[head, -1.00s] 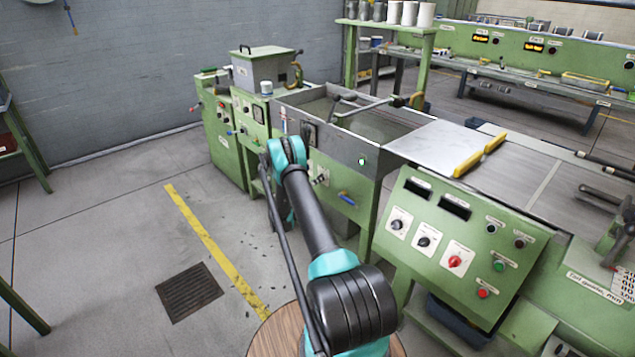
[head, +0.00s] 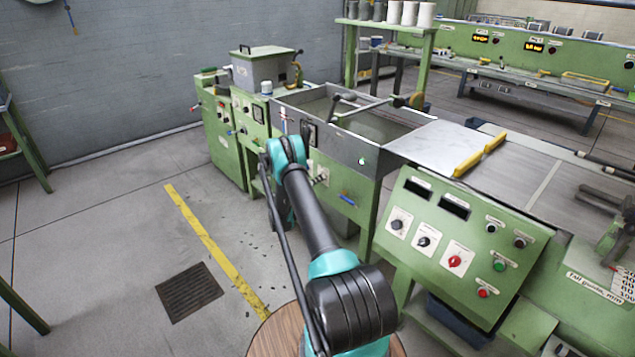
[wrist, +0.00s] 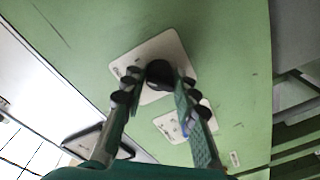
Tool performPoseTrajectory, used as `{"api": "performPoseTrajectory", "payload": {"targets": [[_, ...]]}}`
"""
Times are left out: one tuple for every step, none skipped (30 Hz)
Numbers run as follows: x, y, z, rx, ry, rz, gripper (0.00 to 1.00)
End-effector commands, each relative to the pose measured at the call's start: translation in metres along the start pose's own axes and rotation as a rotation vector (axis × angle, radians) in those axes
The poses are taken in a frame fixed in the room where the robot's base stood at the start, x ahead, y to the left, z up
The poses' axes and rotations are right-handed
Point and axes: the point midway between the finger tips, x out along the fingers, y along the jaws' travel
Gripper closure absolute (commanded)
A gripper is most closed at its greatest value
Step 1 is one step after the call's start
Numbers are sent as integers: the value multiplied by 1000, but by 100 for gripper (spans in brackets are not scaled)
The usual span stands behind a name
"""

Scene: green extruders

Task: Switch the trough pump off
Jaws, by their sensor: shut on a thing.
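In the wrist view a round black knob (wrist: 160,73) sits on a white plate (wrist: 173,45) fixed to a green panel (wrist: 225,50). My gripper (wrist: 159,84) has its two fingers on either side of the knob and is shut on it. The plate's lettering is too small to read. In the head view the trough (head: 350,148) stands beyond my arm, with switch plates on its green front. My gripper is hidden there behind my own arm.
A second white plate (wrist: 172,127) with a blue part lies close to my right finger. In the head view a sloped green control panel (head: 425,205) with several knobs and buttons stands right of my arm. Open floor (head: 110,220) lies to the left.

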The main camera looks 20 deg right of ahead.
Motion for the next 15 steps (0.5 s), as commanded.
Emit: {"api": "performPoseTrajectory", "payload": {"targets": [[0,0,0,-35,-2,-1,100],[0,0,0,-58,-3,-3,100],[0,0,0,-92,-5,-4,100],[0,1,0,-119,-6,-5,100],[0,1,0,-146,-8,-6,100],[0,1,-1,-184,-9,-8,100],[0,1,-1,-212,-11,-9,100],[0,1,-1,-241,-12,-10,100],[0,1,-1,-280,-14,-12,100],[0,1,-1,-308,-15,-13,100],[0,1,-1,-337,-17,-14,100],[0,1,-1,-375,-19,-16,100],[0,2,-1,-404,-20,-17,100],[-1,2,-1,-432,-22,-18,100],[-1,2,-1,-469,-24,-20,100]]}}
